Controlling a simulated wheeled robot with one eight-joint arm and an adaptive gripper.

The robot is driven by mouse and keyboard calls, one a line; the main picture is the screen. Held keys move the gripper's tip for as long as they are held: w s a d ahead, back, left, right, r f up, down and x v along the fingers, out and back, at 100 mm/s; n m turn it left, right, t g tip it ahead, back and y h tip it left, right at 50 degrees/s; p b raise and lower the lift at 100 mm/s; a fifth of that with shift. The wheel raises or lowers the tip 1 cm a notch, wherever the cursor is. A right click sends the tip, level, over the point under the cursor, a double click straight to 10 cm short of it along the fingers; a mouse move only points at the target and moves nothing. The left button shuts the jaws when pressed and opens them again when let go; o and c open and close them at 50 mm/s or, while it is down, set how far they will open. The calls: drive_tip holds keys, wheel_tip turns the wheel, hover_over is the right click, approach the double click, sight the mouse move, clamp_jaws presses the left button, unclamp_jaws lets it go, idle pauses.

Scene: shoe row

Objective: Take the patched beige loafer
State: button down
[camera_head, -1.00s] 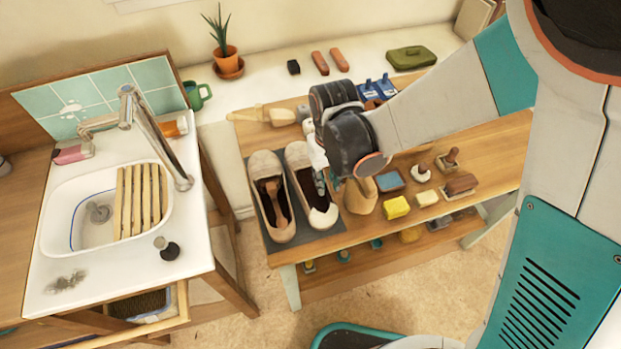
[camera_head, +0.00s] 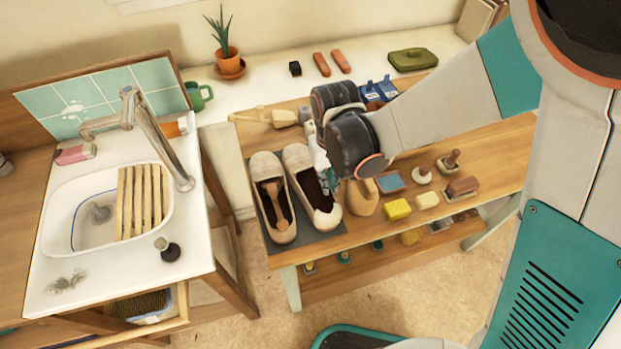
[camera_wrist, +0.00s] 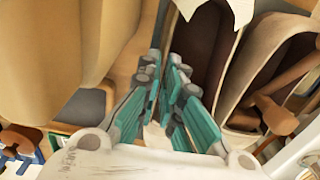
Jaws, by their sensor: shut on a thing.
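The patched beige loafer (camera_head: 298,157) is on the dark mat (camera_head: 320,241), toe toward me, with a pale patch on its toe. My gripper (camera_head: 325,180) is at its right side. In the wrist view, my gripper (camera_wrist: 168,100) is shut on that side wall, one finger inside the dark opening (camera_wrist: 200,50) and one outside. The fingers hide most of the gripped edge. I cannot tell whether the sole touches the mat. A second beige loafer (camera_head: 283,230) lies close on the left, with a wooden piece (camera_head: 271,195) inside.
A tan wooden form (camera_head: 361,197) stands close to the right of my gripper. Beyond it are a blue-topped block (camera_head: 390,182), a yellow sponge (camera_head: 397,209) and brushes (camera_head: 463,186). A wooden-handled tool (camera_head: 268,116) lies behind. A sink (camera_head: 90,245) is at left.

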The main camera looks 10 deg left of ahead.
drive_tip(key=shift+r+p, duration=2.5)
drive_tip(key=shift+r, duration=1.25)
